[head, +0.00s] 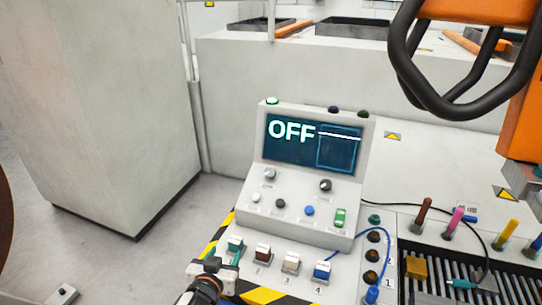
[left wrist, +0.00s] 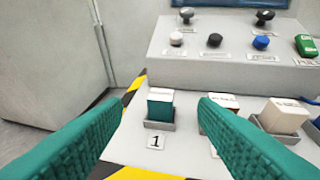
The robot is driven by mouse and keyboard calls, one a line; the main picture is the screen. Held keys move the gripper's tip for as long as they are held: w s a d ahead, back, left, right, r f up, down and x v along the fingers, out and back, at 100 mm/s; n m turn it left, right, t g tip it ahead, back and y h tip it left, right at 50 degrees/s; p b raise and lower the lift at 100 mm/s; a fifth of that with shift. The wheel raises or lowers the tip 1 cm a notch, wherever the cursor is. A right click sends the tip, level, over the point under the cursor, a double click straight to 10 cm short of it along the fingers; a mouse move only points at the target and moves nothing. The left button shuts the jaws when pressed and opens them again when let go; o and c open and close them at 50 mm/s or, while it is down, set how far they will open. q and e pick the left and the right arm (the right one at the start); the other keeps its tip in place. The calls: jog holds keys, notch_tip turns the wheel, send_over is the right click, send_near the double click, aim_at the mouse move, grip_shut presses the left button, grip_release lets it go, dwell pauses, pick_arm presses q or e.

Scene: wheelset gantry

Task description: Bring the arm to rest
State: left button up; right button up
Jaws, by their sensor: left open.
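My left gripper (head: 222,257) is at the lower middle of the head view, at the front left of the console. Its teal fingers are spread with nothing between them, and in the left wrist view the open gripper (left wrist: 160,106) frames the teal-and-white block in slot 1 (left wrist: 160,106). That block also shows in the head view (head: 235,243), just beyond the fingers. Whether a finger touches anything cannot be told. The console screen (head: 290,133) reads OFF. My right gripper is not in view.
A row of blocks, brown (head: 263,252), white (head: 291,262) and blue (head: 322,270), stands right of the gripper. Knobs line the console (head: 300,225). Coloured pegs (head: 457,218) and a slotted rack stand right. An orange machine with black bars (head: 480,11) hangs upper right.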

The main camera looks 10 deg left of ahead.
pick_arm(q)
jog(key=s+f+m+g, duration=0.1)
jog(key=s+f+g, duration=0.15)
jog(key=s, duration=0.65)
jog(key=s+a+f+g, duration=0.1)
jog(key=s+g, duration=0.3)
jog(key=s, duration=0.5)
jog(key=s+f+m+g, duration=0.15)
jog(key=s+g, duration=0.25)
jog(key=s, duration=0.4)
notch_tip(320, 180, down, 25)
jog(key=s+g, duration=0.1)
jog(key=s+a+f+g, duration=0.1)
jog(key=s+a+f, duration=0.2)
jog(key=s+f, duration=1.4)
jog(key=shift+s+f, duration=0.3)
